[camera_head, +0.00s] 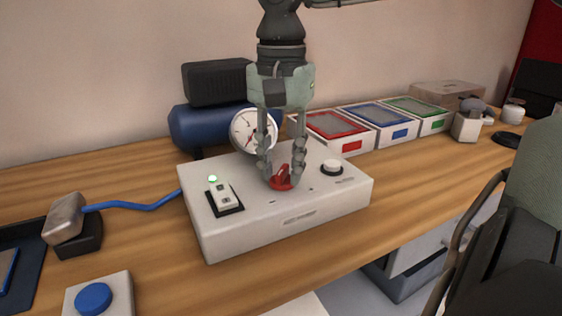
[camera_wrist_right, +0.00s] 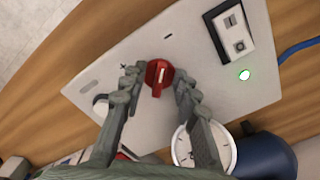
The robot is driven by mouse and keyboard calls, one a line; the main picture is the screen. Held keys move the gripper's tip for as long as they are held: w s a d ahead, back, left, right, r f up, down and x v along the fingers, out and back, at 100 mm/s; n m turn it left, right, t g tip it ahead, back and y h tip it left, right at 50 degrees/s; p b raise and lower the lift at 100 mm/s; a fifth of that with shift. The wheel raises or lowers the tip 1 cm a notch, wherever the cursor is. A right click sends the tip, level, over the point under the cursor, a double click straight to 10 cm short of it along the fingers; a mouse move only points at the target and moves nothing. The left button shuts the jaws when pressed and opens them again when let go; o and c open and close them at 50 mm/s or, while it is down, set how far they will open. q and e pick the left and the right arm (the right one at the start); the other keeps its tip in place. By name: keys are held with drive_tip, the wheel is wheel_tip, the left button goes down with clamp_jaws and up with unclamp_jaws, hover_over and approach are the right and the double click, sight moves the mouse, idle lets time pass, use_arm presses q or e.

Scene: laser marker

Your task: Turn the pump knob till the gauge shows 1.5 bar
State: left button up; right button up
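The red pump knob (camera_head: 281,182) sits on the top of a white control box (camera_head: 245,232). It also shows in the right wrist view (camera_wrist_right: 158,78), with a pale line on its grip. My right gripper (camera_head: 281,172) reaches down from above, its fingers open on either side of the knob. In the right wrist view the fingertips (camera_wrist_right: 157,84) flank the knob, with narrow gaps; firm contact cannot be seen. The round white gauge (camera_head: 241,129) stands behind the box, partly hidden by a finger; its reading is too small to tell. My left gripper is not in view.
The box also carries a rocker switch (camera_head: 224,196) with a lit green lamp (camera_head: 212,178) and a white button (camera_head: 331,167). A blue tank (camera_head: 190,130) stands behind. Trays with red (camera_head: 335,124), blue and green frames line the back right.

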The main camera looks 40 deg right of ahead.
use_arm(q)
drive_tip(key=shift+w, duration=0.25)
use_arm(e)
drive_tip(key=c, duration=0.6)
clamp_jaws()
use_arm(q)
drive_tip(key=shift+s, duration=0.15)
